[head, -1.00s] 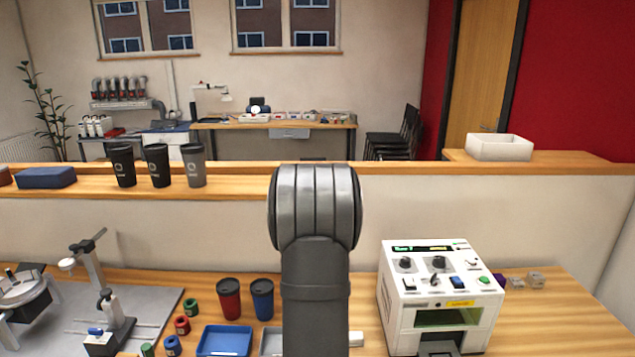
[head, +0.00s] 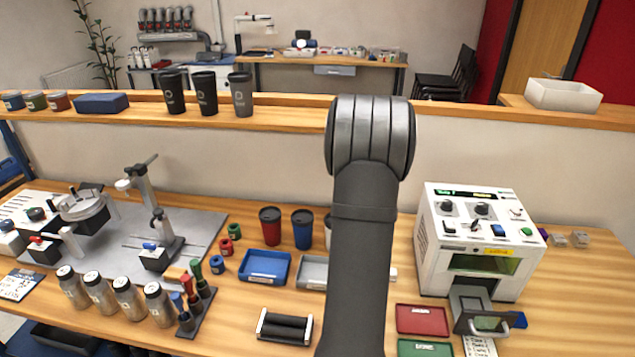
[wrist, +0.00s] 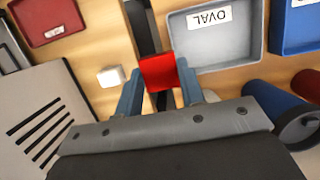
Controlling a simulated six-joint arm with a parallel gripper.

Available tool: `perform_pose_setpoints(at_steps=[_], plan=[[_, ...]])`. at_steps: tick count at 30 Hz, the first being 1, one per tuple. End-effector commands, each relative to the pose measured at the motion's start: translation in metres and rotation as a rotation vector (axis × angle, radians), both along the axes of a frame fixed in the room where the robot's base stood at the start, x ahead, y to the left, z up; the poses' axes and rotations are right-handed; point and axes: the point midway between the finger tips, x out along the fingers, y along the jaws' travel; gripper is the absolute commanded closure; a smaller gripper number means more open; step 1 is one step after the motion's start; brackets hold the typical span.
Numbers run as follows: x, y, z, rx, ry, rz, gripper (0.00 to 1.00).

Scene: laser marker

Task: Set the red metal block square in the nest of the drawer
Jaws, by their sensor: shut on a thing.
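The red metal block (wrist: 159,73) is between the blue fingertips of my gripper (wrist: 160,80) in the wrist view, with its red face toward the camera. The fingers are shut on it. In the head view my own arm hides both gripper and block. The white laser marker (head: 478,240) stands to the right of my arm. Its drawer (head: 470,302) sticks out at the front, below the window. The nest is too small to make out clearly. In the wrist view the marker's vented side (wrist: 35,115) appears at lower left, with the block apart from it.
A red tray (head: 422,320) and a green tray (head: 424,348) lie left of the drawer. A grey tray labelled OVAL (wrist: 215,50) and a blue tray (head: 264,267) lie near my gripper. Red (head: 270,226) and blue (head: 302,229) cups stand behind. A roller stand (head: 285,326) is at the front.

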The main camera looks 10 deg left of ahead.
Motion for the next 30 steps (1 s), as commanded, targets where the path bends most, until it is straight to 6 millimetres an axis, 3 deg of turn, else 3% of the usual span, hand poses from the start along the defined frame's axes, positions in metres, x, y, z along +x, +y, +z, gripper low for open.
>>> perform_pose_setpoints(at_steps=[5,8,21,25,30], plan=[[-0.005,0.007,0.002,0.001,-0.006,0.066,0.92],[-0.016,0.019,0.006,0.003,-0.017,0.204,0.92],[-0.094,0.084,0.026,0.004,-0.028,1.216,0.92],[-0.11,0.093,0.029,0.001,-0.015,1.42,0.92],[-0.119,0.1,0.029,-0.001,-0.002,1.553,0.92]])
